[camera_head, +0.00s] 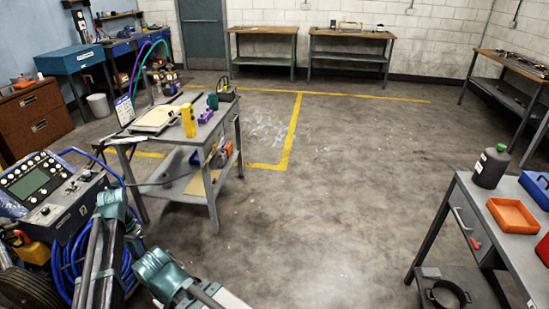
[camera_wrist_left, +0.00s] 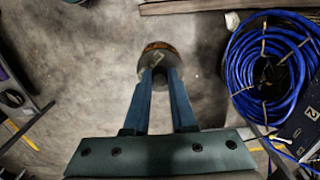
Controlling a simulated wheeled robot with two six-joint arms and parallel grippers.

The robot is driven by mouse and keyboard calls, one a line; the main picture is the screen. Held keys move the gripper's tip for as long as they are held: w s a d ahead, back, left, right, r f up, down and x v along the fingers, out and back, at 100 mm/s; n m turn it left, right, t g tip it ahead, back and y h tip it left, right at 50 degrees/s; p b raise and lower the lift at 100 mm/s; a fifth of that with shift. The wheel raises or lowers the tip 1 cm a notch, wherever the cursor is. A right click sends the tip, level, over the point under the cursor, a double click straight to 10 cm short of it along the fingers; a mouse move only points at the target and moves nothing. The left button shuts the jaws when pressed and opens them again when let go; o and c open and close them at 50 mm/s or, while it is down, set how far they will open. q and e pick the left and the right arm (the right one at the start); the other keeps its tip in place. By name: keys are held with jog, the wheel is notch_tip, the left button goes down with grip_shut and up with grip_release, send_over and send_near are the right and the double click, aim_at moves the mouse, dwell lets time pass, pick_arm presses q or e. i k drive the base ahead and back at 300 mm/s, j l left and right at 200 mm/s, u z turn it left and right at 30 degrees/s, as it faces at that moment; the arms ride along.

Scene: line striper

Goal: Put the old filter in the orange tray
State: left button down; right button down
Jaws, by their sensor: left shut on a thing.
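The orange tray (camera_head: 512,216) sits on the grey cart at the right of the head view and looks empty. In the left wrist view my left gripper (camera_wrist_left: 159,78) is shut on a dark round part with an orange-brown band, which I take as the old filter (camera_wrist_left: 158,49). It is held at the fingertips above the concrete floor. My left arm shows at the lower left of the head view, far from the tray; its fingertips and the filter cannot be made out there. My right gripper is not in view.
A dark bottle (camera_head: 490,167) and a blue box (camera_head: 537,189) stand near the tray. A machine with a control panel (camera_head: 38,185) and a coiled blue hose (camera_wrist_left: 270,70) are close to my left arm. A cluttered work table (camera_head: 205,135) stands beyond. The middle floor is clear.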

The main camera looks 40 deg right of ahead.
aim_at(510, 218)
jog(key=z, duration=0.45)
jog(key=i+l+z, duration=0.1)
jog(key=z, duration=0.4)
jog(key=i+z, duration=0.1)
jog(key=z, duration=0.85)
jog(key=i+z, duration=0.15)
jog(key=z, duration=0.3)
jog(key=j+z, duration=0.1)
jog(key=z, duration=0.4)
jog(key=i+j+z, duration=0.1)
jog(key=z, duration=0.35)
